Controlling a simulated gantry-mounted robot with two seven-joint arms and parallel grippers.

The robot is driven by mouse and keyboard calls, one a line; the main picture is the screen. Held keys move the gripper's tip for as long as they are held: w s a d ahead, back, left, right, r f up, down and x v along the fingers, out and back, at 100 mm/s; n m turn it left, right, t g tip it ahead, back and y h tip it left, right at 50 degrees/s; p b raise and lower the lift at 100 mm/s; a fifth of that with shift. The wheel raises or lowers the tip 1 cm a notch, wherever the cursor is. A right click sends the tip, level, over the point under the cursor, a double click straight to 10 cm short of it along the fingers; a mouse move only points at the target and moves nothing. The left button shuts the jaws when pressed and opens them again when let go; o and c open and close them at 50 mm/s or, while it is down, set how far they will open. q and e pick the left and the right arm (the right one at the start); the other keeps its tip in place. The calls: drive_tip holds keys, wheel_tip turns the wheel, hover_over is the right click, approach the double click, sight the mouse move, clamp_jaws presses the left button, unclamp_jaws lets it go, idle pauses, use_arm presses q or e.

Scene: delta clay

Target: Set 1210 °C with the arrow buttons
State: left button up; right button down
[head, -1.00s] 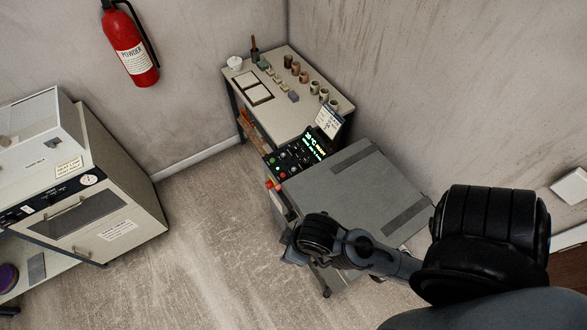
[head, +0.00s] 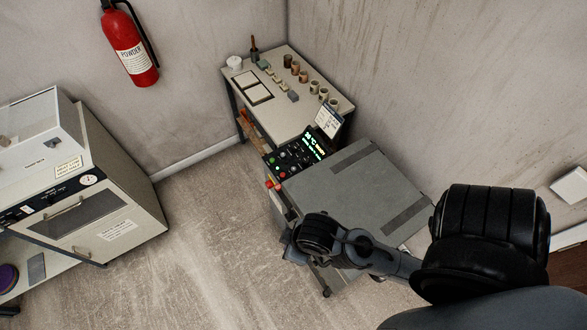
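My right arm reaches in from the lower right and ends low at the cabinet's near side. The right gripper (head: 295,255) is mostly hidden by its wrist, apart from the panel. My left gripper is not in view.
A table with cups and tiles (head: 325,82) stands behind the panel. A white card (head: 327,121) stands by the display. A beige oven-like unit (head: 95,200) is at left. A red fire extinguisher (head: 130,45) hangs on the wall. Floor between is clear.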

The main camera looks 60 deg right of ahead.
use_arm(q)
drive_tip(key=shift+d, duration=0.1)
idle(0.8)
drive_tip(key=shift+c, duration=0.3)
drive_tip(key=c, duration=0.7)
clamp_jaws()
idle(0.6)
